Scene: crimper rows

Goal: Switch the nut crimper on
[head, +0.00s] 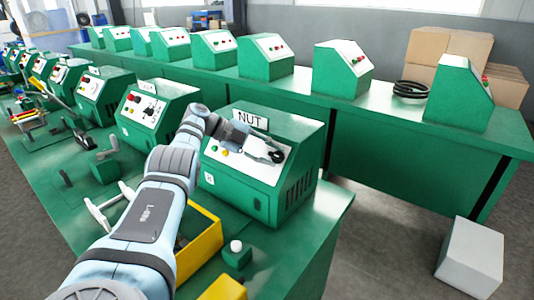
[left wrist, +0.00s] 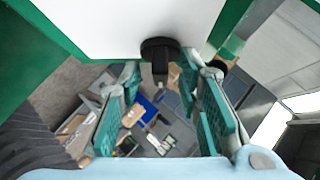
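The nut crimper (head: 285,135) is a green box with a white sloped front and a NUT sign (head: 250,119) on top. Its front shows small coloured buttons (head: 224,152). My left gripper (head: 270,154) is at the upper right of this front and covers part of it. In the left wrist view, a black rotary knob (left wrist: 160,50) sits on the white panel (left wrist: 120,22). The left gripper's green-padded fingers (left wrist: 158,82) stand open on either side of the knob, with gaps visible. My right gripper is not in view.
More green crimper boxes (head: 155,112) line the bench to the left. A yellow bin (head: 204,236) and a small green block with a white button (head: 236,250) stand in front. A second green bench (head: 400,125) with similar boxes runs behind. A grey box (head: 472,255) is on the floor.

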